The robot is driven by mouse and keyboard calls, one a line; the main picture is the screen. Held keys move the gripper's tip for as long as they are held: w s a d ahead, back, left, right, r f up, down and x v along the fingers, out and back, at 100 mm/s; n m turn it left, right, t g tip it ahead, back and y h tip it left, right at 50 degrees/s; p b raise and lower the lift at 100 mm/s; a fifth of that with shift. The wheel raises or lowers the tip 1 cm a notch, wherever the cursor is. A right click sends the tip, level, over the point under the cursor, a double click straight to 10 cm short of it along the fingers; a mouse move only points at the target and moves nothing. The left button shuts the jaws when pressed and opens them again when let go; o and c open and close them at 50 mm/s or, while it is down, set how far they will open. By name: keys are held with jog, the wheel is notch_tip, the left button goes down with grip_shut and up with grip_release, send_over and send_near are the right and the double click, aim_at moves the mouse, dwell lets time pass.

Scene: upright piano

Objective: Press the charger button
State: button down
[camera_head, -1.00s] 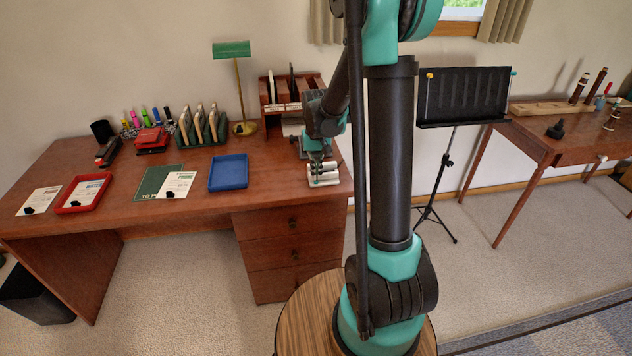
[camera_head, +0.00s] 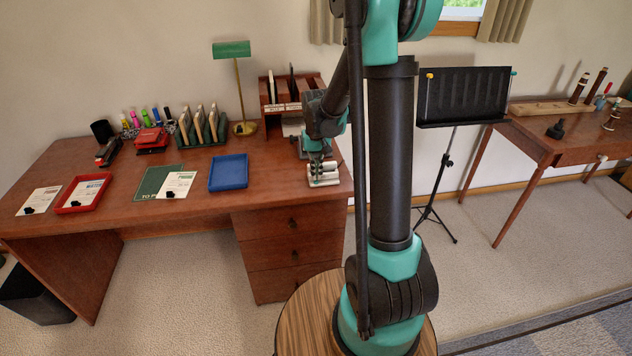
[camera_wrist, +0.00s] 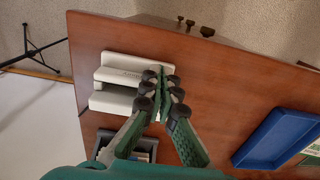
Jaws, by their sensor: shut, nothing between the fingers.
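The charger is a white device with two raised bars. It stands at the right end of the wooden desk in the head view (camera_head: 323,180) and fills the upper left of the wrist view (camera_wrist: 120,75). My gripper (camera_wrist: 163,75) is shut and empty, its fingertips over the right part of the charger. In the head view my gripper (camera_head: 317,165) points down at the charger. I cannot tell whether the fingertips touch it. No button can be made out; the fingers cover part of the charger.
A blue tray (camera_head: 228,173) lies left of the charger. A wooden file rack (camera_head: 268,92) and a green lamp (camera_head: 232,49) stand behind. The desk (camera_head: 120,220) is bare between the blue tray and the charger. A music stand (camera_head: 461,97) stands right of the desk.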

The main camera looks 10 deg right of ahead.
aim_at(316, 182)
jog(key=shift+f, duration=1.05)
jog(key=shift+r, duration=0.15)
notch_tip(316, 182, up, 8)
dwell(0.8)
dwell(0.4)
